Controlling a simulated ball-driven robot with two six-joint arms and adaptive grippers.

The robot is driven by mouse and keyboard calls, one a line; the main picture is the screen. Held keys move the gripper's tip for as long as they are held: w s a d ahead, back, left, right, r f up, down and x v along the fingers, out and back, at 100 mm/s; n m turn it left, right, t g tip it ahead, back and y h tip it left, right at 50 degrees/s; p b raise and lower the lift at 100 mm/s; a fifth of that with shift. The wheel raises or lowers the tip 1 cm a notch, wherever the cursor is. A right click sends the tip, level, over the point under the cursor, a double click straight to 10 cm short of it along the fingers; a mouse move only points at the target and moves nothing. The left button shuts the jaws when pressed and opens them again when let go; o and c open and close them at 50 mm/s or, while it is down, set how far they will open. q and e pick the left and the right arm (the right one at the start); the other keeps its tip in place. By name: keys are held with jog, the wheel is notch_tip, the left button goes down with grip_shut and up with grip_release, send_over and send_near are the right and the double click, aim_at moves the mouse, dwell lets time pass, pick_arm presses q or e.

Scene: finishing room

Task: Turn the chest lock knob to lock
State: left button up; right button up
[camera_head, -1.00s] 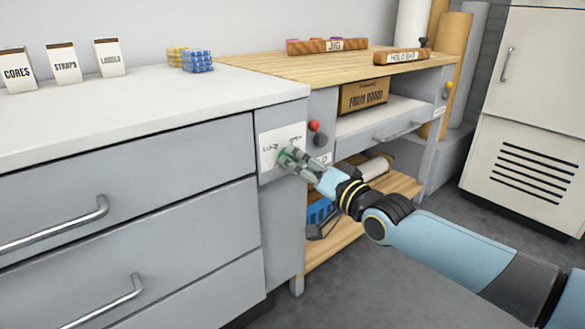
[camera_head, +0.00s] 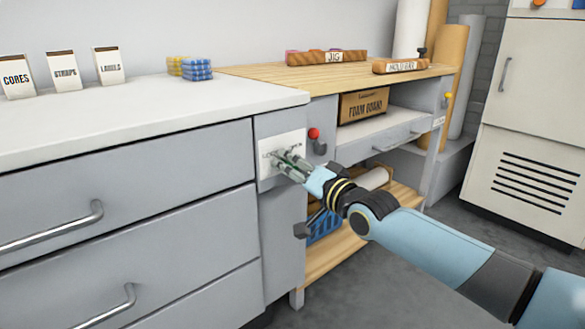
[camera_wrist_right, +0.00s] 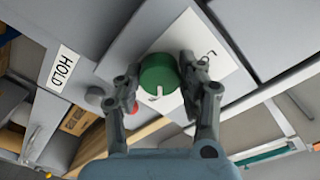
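The green lock knob (camera_wrist_right: 158,76) has a white pointer mark and sits on a white plate (camera_wrist_right: 205,68) with a dark curved line. The plate (camera_head: 268,152) also shows in the head view, on the grey chest front right of the drawers; there the fingers mostly cover the knob. My right gripper (camera_wrist_right: 160,72) has one finger on each side of the knob, very close to its rim. I cannot tell whether the fingertips touch it. The right gripper (camera_head: 287,165) reaches the plate from the right in the head view. My left gripper is out of view.
A red button (camera_head: 314,133) sits just right of the plate, and a HOLD label (camera_wrist_right: 63,68) is near it. Drawer handles (camera_head: 62,228) stick out at left. A wooden bench (camera_head: 262,72) with a foam board box (camera_head: 362,104) stands behind at right.

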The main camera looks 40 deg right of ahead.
jog(key=c, duration=0.5)
jog(key=shift+c, duration=0.2)
jog(key=shift+n, duration=0.4)
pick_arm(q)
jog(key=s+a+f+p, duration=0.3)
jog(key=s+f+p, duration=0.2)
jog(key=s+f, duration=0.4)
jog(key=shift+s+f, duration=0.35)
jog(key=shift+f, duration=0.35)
pick_arm(e)
jog(key=shift+f+n+y, duration=0.1)
jog(key=shift+n+y, duration=0.2)
jog(key=shift+n, duration=8.6)
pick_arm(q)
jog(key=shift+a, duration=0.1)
pick_arm(e)
jog(key=o, duration=1.2)
